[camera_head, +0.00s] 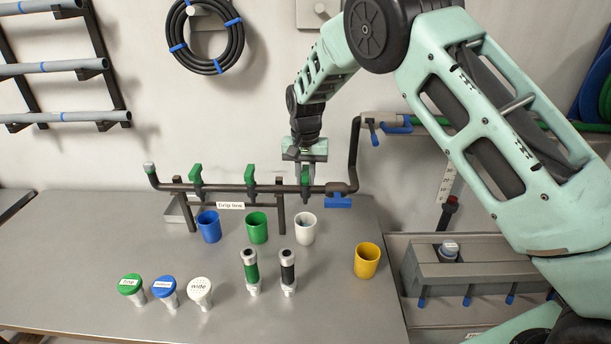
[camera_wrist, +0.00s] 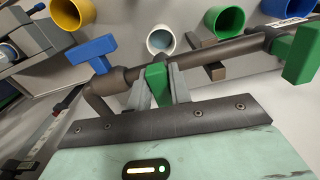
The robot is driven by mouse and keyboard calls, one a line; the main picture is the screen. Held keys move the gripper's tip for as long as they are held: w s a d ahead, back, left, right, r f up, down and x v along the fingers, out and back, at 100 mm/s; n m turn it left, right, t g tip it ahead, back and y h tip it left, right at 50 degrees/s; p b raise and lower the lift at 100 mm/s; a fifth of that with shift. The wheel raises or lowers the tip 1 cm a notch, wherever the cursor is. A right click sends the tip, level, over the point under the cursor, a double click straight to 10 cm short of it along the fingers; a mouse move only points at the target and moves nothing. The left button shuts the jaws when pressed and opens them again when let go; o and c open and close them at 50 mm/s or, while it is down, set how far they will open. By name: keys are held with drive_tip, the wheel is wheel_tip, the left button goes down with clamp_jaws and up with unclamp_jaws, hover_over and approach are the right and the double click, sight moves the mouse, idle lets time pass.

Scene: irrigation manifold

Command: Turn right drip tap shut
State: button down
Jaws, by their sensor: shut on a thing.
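The drip line (camera_head: 225,187) is a dark horizontal pipe above the bench, with several green-handled taps. The right drip tap (camera_wrist: 157,82) has a green handle standing across the pipe. My gripper (camera_head: 305,178) reaches down to this tap from above. In the wrist view my gripper (camera_wrist: 158,88) has its two grey fingers on either side of the green handle, shut on it. The fingers partly hide the handle in the head view. The middle tap (camera_head: 250,178) and left tap (camera_head: 195,178) have upright green handles, and nothing touches them.
A blue valve handle (camera_head: 338,201) sits just right of the gripped tap. Blue (camera_head: 208,226), green (camera_head: 257,227) and white (camera_head: 305,228) cups stand below the pipe. A yellow cup (camera_head: 367,260) stands further right. Labelled caps and filter cylinders occupy the bench front.

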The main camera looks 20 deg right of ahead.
drive_tip(key=c, duration=1.3)
unclamp_jaws()
drive_tip(key=shift+r, duration=0.1)
wheel_tip(320, 180, up, 17)
drive_tip(key=b, duration=0.3)
drive_tip(key=shift+r+b, duration=0.15)
drive_tip(key=shift+b, duration=0.25)
drive_tip(key=shift+a, duration=0.1)
